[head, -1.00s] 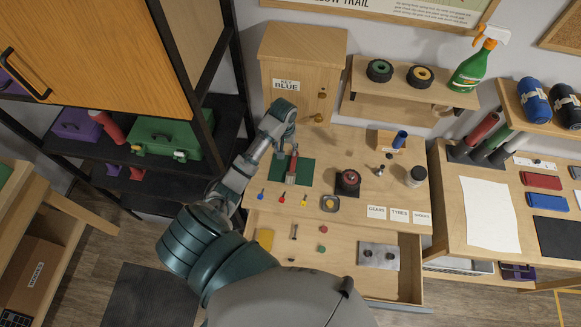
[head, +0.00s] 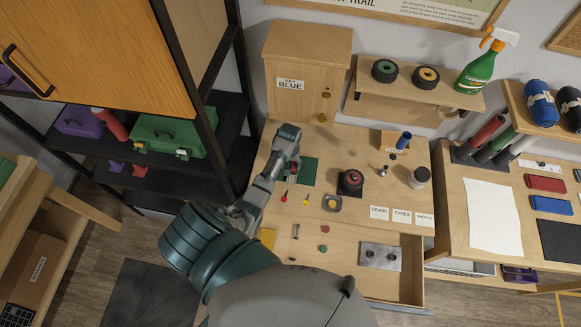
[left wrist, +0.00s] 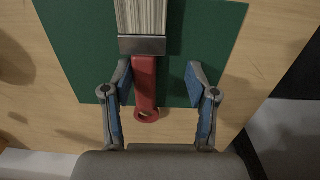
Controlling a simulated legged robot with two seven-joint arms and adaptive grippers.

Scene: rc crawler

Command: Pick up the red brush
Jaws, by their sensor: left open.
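The red brush (left wrist: 145,85) lies on a green mat (left wrist: 210,35) in the left wrist view. It has pale bristles, a metal band and a red handle with a hole at its end. My left gripper (left wrist: 160,88) is open, with one finger on each side of the handle. The left finger is close to the handle; the right one stands clear of it. In the head view my left gripper (head: 284,166) is over the left part of the mat (head: 309,172) and largely hides the brush. My right gripper is not in view.
Small coloured tools (head: 306,199) lie in front of the mat, and a black and red round part (head: 350,182) stands to its right. A wooden cabinet (head: 308,65) stands behind. An open drawer (head: 411,270) is at the front. A dark shelf frame (head: 190,85) is at the left.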

